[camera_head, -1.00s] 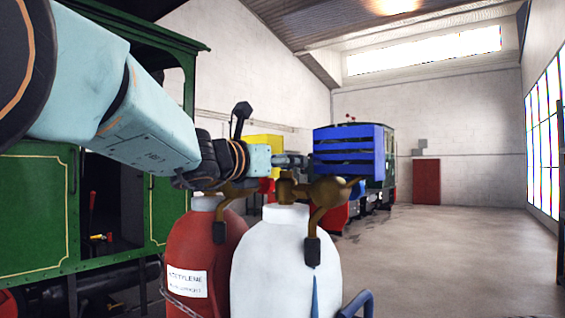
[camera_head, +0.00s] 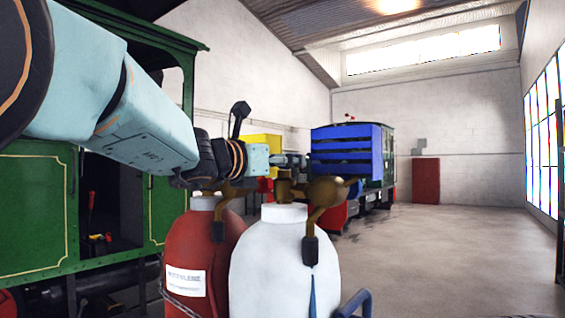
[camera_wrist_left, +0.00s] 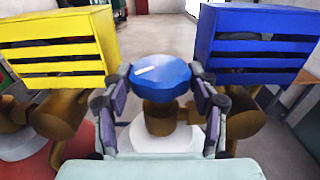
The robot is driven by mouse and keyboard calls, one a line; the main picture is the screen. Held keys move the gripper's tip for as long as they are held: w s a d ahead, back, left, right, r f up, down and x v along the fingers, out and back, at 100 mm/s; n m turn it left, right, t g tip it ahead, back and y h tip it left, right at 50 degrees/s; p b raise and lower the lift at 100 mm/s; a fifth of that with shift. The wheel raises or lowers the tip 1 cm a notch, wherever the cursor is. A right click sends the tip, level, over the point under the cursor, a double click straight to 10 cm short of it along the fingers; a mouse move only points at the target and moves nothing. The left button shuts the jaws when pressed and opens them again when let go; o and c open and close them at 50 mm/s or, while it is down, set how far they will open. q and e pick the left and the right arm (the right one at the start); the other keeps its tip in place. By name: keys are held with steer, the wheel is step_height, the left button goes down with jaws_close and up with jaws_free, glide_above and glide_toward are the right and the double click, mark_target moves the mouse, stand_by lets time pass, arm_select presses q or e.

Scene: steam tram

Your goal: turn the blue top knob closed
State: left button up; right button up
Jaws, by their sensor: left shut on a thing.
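The blue top knob (camera_wrist_left: 160,76) is round with a white mark on top. It sits on the brass valve (camera_wrist_left: 160,117) of the white cylinder (camera_head: 284,262). In the left wrist view my left gripper (camera_wrist_left: 160,82) has a finger on each side of the knob and is shut on it. In the head view my left arm comes in from the left and the gripper (camera_head: 290,160) is above the brass valve (camera_head: 286,188). The knob cannot be made out there. My right gripper is not in view.
A red acetylene cylinder (camera_head: 190,250) stands left of the white one. A yellow slatted box (camera_wrist_left: 58,42) and a blue slatted box (camera_wrist_left: 262,40) flank my left gripper. A green locomotive (camera_head: 35,215) is at the left. Open floor (camera_head: 460,260) lies at the right.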

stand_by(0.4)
arm_select(q)
steer(key=o, duration=1.1)
steer(key=shift+s+a+r, duration=0.15)
steer(key=shift+s+a, duration=0.05)
steer(key=shift+s, duration=0.05)
steer(key=shift+o, duration=0.2)
steer(key=shift+w+d, duration=0.15)
steer(key=v, duration=0.7)
steer(key=shift+s+a, duration=0.2)
steer(key=shift+a, duration=0.1)
